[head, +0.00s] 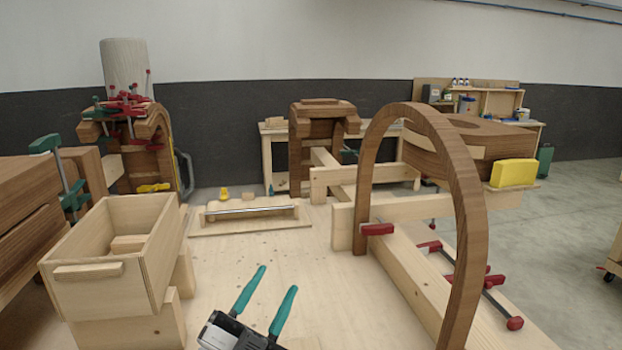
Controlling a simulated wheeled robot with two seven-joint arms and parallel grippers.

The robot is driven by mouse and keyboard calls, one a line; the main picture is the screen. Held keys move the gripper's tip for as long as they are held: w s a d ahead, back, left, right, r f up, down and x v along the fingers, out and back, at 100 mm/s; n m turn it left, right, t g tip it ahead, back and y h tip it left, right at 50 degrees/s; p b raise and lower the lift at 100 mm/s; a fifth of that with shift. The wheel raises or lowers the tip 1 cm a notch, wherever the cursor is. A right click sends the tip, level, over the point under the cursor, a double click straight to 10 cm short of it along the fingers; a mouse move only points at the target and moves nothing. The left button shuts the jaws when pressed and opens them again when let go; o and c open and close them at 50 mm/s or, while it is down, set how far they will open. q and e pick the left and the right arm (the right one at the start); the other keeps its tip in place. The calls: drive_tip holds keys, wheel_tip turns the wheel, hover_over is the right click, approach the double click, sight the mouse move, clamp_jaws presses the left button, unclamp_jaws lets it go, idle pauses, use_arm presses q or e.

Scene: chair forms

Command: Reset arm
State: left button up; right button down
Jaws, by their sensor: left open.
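My left gripper (263,292) is at the bottom middle of the head view, over the wooden table top (268,256). Its two teal fingers are apart, with nothing between them. It is to the right of a wooden box (145,262) and to the left of a curved wooden arch (470,225), touching neither as far as I can see. My right gripper is not in the head view.
Red clamps (378,229) and light beams (420,277) are at the right by the arch. A wooden tray with a metal bar (250,210) lies at the table's far side. A yellow block (513,172) is at the right. The table's middle is clear.

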use_arm(q)
drive_tip(key=s+a+f+n+g+y, duration=0.35)
drive_tip(key=a+f+n+y, duration=0.25)
drive_tip(key=f, duration=0.5)
drive_tip(key=s+a+f+n+g+y, duration=0.2)
drive_tip(key=a+f+n+g+y, duration=0.3)
drive_tip(key=f, duration=0.5)
drive_tip(key=s+a+f+n+g, duration=0.1)
drive_tip(key=s+a+f+g, duration=0.1)
drive_tip(key=s+f+g, duration=0.5)
drive_tip(key=s+a+f+n+g, duration=0.15)
drive_tip(key=s+f, duration=0.35)
drive_tip(key=s, duration=0.6)
wheel_tip(320, 180, down, 30)
drive_tip(key=r+m+g+b, duration=0.1)
drive_tip(key=g+b, duration=0.1)
drive_tip(key=b, duration=0.3)
drive_tip(key=s+a+f+b, duration=0.1)
drive_tip(key=s+f+b, duration=0.1)
drive_tip(key=s+f, duration=0.7)
drive_tip(key=s+a+f+g+b, duration=0.1)
drive_tip(key=s+a+f+b, duration=0.1)
drive_tip(key=s+f, duration=0.6)
wheel_tip(320, 180, down, 6)
drive_tip(key=shift+s+f+y+b, duration=0.1)
drive_tip(key=shift+s+y+b, duration=0.25)
drive_tip(key=shift+b, duration=0.15)
